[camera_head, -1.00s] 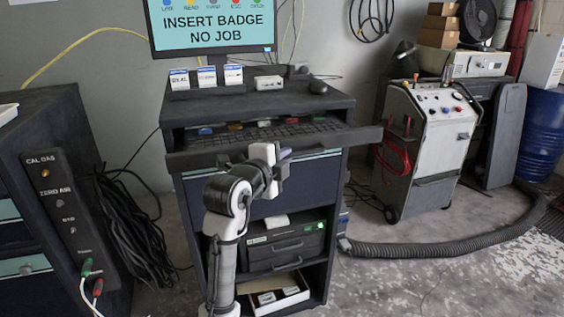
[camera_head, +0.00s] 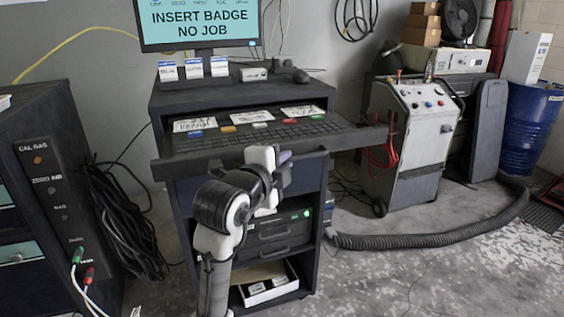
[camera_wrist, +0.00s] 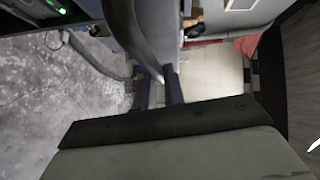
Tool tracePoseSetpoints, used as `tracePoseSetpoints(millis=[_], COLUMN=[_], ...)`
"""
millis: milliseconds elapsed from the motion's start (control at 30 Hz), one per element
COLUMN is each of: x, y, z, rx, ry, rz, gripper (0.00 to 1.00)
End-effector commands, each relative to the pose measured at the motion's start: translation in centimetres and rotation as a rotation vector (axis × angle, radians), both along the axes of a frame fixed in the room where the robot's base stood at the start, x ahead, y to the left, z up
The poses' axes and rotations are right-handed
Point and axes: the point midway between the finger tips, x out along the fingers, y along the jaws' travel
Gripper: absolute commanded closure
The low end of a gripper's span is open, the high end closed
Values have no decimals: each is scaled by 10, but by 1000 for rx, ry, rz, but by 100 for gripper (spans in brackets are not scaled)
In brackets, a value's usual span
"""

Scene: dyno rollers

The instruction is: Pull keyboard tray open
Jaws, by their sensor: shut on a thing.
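The black keyboard tray (camera_head: 345,140) sticks well out from the front of the dark workstation cart (camera_head: 185,100). A keyboard (camera_head: 255,136), three white printed cards (camera_head: 245,117) and several small coloured pieces lie on it. My gripper (camera_head: 272,160) is at the middle of the tray's front edge, and my own wrist partly hides the contact. In the wrist view my fingers (camera_wrist: 159,88) are shut on a dark, curved edge (camera_wrist: 128,35), which looks like the tray's front lip.
A monitor (camera_head: 200,22) and small labelled boxes stand on the cart top. A wheeled machine (camera_head: 410,140) and a thick hose (camera_head: 440,240) are at right.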

Motion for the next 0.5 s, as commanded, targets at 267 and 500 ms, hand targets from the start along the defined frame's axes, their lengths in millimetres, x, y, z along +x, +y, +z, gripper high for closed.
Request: tracePoseSetpoints(millis=[267,500], x=[0,0], y=[0,0], z=[0,0], rx=[0,0], ry=[0,0], rz=[1,0], gripper=[83,67])
